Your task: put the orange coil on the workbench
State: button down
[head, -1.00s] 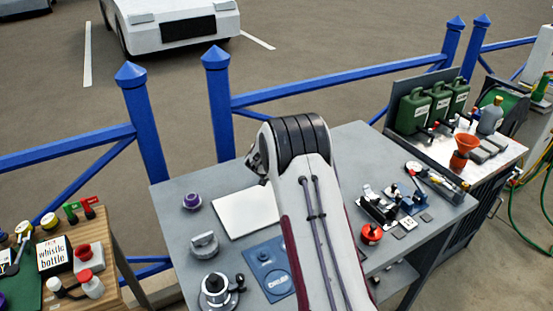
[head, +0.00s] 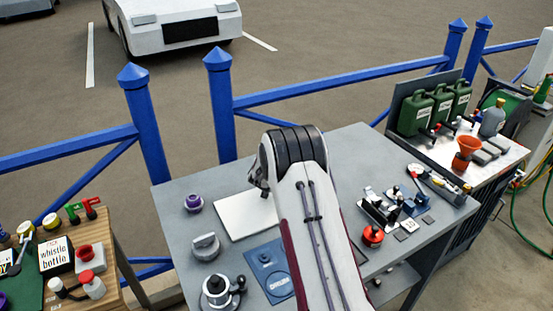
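The workbench (head: 345,145) is a grey table in the middle of the head view. A small round orange-red thing with a dark middle (head: 373,236) sits on its right part, near the front edge; I cannot tell if it is the orange coil. No other clear orange coil shows. My arm reaches over the bench and hides part of its middle. Only a dark bit of my gripper (head: 258,176) shows at the arm's left, above a white sheet (head: 236,218). Its fingers and anything in them are hidden.
A purple knob-like piece (head: 194,203), a grey block (head: 206,246), a blue plate (head: 268,270) and a silver winch-like piece (head: 217,291) stand on the bench's left. Small hardware (head: 381,208) crowds its right. An orange funnel (head: 466,152) and green cans (head: 415,113) are further right.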

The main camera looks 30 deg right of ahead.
dwell(0.3)
jog(key=c, duration=1.5)
grip_release()
jog(key=shift+f, duration=0.1)
jog(key=shift+v, duration=6.05)
jog(key=shift+r, duration=0.25)
